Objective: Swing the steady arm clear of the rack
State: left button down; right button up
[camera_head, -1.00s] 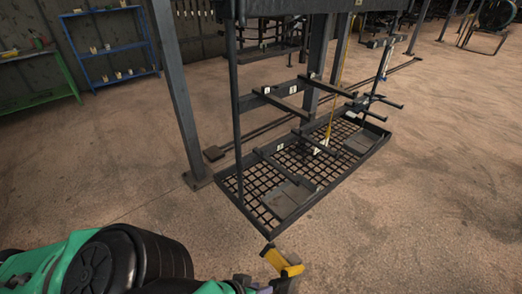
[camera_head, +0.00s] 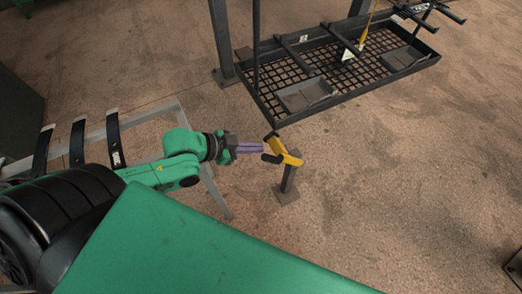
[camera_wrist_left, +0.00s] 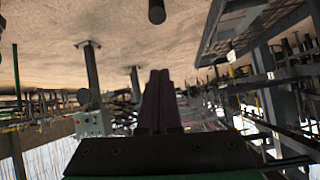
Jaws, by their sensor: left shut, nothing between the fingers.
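The steady arm appears to be the yellow piece (camera_head: 284,150) with a black grip (camera_head: 271,158), on top of a short dark post (camera_head: 287,185). It stands just in front of the near corner of the rack (camera_head: 283,121), a dark frame with a mesh tray. My left gripper (camera_head: 262,147) reaches in from the left, with its purple fingers shut and empty. Its tips are close to the yellow piece; I cannot tell whether they touch. In the left wrist view the shut fingers (camera_wrist_left: 160,78) point at open space below a dark round bar end (camera_wrist_left: 156,12). My right gripper is not in view.
A grey metal frame (camera_head: 215,190) with curved black strips (camera_head: 77,143) stands beneath and beside my left arm. The rack's upright post (camera_head: 221,40) stands behind the gripper. The floor (camera_head: 400,180) to the right of the yellow piece is clear.

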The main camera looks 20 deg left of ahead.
aim_at(267, 155)
pick_arm(q)
jog(key=x, duration=0.4)
jog(key=shift+w+a+f+b, duration=0.1)
jog(key=shift+w+f+b, duration=0.15)
jog(key=shift+w+b, duration=0.15)
jog(key=x, duration=0.5)
jog(key=shift+s+d, duration=0.2)
jog(key=shift+d, duration=0.05)
jog(key=s+a+f, duration=0.1)
jog(key=s+a+f+p, duration=0.1)
jog(key=a, duration=0.1)
jog(key=shift+s+f, duration=0.1)
jog(key=shift+f, duration=0.05)
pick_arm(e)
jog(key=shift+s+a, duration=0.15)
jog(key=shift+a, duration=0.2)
